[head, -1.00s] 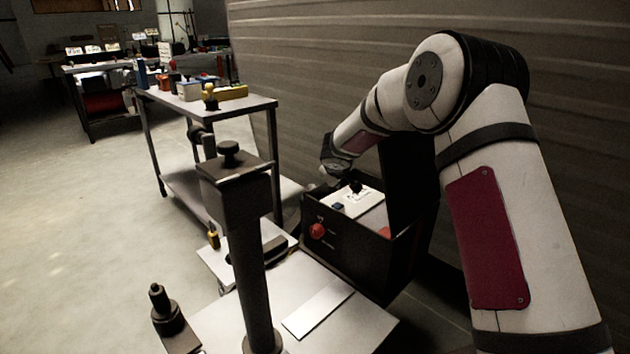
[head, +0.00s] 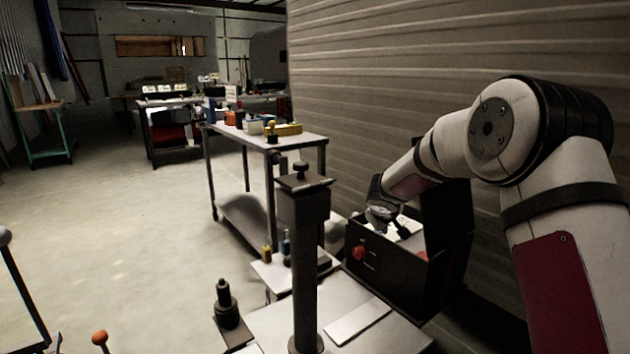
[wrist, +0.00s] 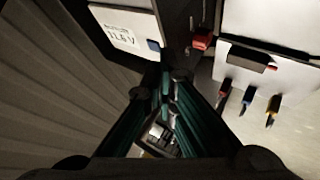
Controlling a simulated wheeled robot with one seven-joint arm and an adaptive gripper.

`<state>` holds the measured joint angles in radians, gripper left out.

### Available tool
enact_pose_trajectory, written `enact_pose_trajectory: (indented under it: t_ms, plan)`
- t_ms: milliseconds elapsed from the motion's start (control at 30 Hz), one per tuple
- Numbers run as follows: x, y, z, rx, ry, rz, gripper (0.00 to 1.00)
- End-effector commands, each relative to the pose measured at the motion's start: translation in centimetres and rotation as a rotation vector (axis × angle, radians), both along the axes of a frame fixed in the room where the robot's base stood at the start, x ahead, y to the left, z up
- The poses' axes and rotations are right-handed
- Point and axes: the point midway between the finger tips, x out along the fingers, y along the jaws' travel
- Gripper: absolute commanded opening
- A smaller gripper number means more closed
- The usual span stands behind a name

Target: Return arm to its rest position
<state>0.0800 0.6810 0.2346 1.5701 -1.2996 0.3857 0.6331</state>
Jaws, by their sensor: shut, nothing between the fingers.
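My arm (head: 430,160) comes from the right side of the head view, bent at a high joint, with its outer part sloping down to the left. Its end hangs over an open black box (head: 385,262) with a red knob on its front. In the wrist view, my gripper (wrist: 165,85) has its teal-sided fingers closed together, with nothing visible between them. A white panel with a display (wrist: 128,28) lies past the fingertips at the upper left. In the head view the fingers are small and dark and hard to make out.
A corrugated wall (head: 370,90) stands close behind the box and arm. A dark post (head: 304,265) rises in front. A steel cart (head: 300,140) with several items stands farther back. Open floor (head: 120,230) lies to the left.

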Motion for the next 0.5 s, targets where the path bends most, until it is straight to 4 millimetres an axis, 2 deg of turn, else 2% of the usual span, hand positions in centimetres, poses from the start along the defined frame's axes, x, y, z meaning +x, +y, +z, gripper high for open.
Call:
enact_pose_trajectory:
  t_ms: [267,367,500]
  plan:
    - [-3.2,-1.6,3.8,-0.024,0.01,-0.074,0.0]
    - [-5.0,-2.4,5.5,-0.034,0.02,-0.113,0.0]
    - [-8.9,-3.9,8.5,-0.046,0.042,-0.186,0.0]
